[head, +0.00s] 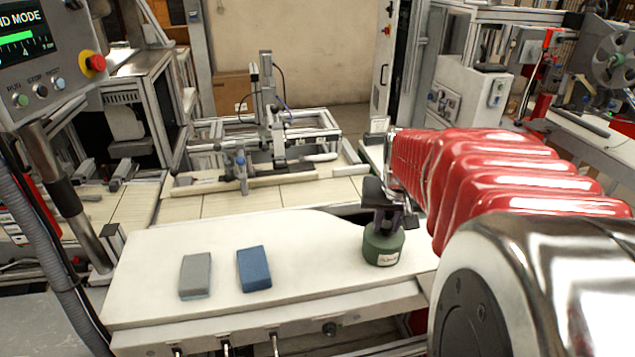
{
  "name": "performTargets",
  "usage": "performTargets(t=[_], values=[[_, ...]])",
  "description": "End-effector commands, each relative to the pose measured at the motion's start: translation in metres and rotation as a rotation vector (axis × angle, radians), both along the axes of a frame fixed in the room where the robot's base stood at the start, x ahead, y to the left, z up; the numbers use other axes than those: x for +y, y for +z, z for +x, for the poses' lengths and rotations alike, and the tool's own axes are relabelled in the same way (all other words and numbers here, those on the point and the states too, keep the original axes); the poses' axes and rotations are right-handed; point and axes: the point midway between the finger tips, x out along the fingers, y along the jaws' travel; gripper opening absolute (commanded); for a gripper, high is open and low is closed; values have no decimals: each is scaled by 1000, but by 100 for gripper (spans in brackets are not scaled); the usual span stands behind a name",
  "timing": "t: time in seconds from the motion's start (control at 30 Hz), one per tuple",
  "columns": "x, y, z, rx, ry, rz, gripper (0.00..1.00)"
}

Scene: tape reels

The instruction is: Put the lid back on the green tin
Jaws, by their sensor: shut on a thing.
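The green tin (383,249) stands upright at the right end of the white worktop, with a pale label on its front. My gripper (384,216) is directly above it, pointing down, and is shut on the lid. The lid is small and dark in this view and mostly hidden by the fingers. It is at the top of the tin; I cannot tell whether it touches the rim or is seated evenly.
A grey block (196,275) and a blue block (254,268) lie on the white worktop (310,265) to the left of the tin. The worktop between the blue block and the tin is clear. A metal frame machine (268,140) stands behind. A control panel (45,60) is at the upper left.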

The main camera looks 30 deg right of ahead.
Motion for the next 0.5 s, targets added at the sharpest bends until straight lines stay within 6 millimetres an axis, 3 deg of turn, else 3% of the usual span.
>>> performTargets(t=[0.3, 0.33, 0.5], values=[[0, 0, 0, 0, 0, 0, 0], [0, 0, 0, 0, 0, 0, 23], [0, 0, 0, 0, -1, 0, 35]])
